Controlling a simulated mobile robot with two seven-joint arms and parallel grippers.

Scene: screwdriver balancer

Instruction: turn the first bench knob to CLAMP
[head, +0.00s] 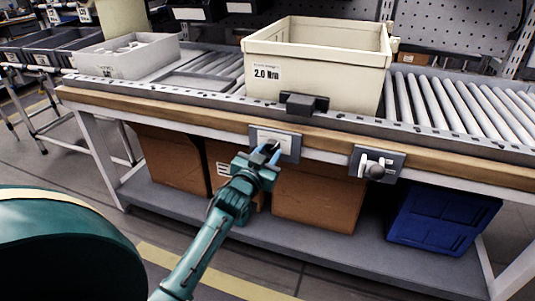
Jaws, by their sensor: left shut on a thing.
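My left gripper (268,153) reaches up to the bench's front edge from below. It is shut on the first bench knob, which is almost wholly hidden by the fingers. The knob's grey plate (288,133) with a pale label is fixed to the wooden front rail; its lettering is too small to read. My right gripper is not in view.
A cream bin (320,75) labelled 2.0 Nm sits on the roller bench, behind a small black block (304,104). A grey bin (128,55) stands at left. Brown boxes (317,200) and a blue crate (440,215) fill the lower shelf. Floor in front is clear.

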